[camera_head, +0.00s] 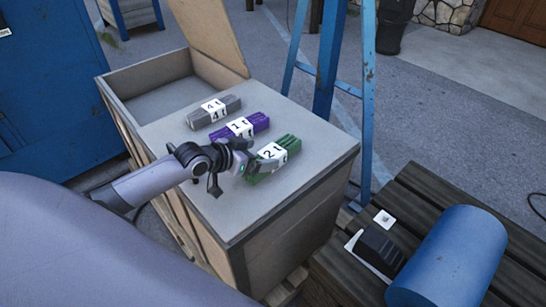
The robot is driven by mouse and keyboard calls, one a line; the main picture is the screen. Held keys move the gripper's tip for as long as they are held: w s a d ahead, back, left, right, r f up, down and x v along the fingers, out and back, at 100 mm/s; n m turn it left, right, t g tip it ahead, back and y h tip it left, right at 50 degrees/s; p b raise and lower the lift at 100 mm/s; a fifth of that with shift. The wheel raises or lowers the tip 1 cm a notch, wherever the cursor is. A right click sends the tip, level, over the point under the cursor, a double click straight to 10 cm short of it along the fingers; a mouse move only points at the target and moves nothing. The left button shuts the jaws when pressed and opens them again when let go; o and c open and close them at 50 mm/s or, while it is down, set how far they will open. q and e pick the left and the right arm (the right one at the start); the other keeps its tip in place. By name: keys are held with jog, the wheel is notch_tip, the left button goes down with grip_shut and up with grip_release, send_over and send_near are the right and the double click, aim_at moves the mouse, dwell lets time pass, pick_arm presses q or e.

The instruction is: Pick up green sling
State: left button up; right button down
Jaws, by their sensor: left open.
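The green sling (289,147) is a folded bundle with a white label marked 2. It lies on the grey top of the wooden crate (245,226), near the right edge. My left gripper (247,171) is open at the near left end of the green sling. The gripper hides part of that end, and I cannot tell whether the fingers touch it. A purple sling (259,121) with a label marked 1 and a grey sling (233,103) with a label marked 4 lie farther back on the crate. My right gripper is not in view.
A blue metal stand (368,100) rises right behind the crate. At the lower right, a wooden pallet platform (420,190) carries a blue cylinder (455,255) and a dark device (382,247). A blue cabinet (50,90) stands at the left. The crate top left of the slings is clear.

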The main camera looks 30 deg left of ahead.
aim_at(274, 150)
pick_arm(q)
jog(key=x, duration=0.3)
jog(key=shift+w+d+f, duration=0.1)
jog(key=shift+w+d, duration=0.05)
jog(key=shift+w, duration=0.05)
jog(key=shift+w+d+f, duration=0.1)
jog(key=shift+w+f, duration=0.05)
jog(key=shift+w, duration=0.2)
jog(key=c, duration=1.2)
jog(key=shift+c, duration=1.3)
jog(key=shift+r, duration=0.2)
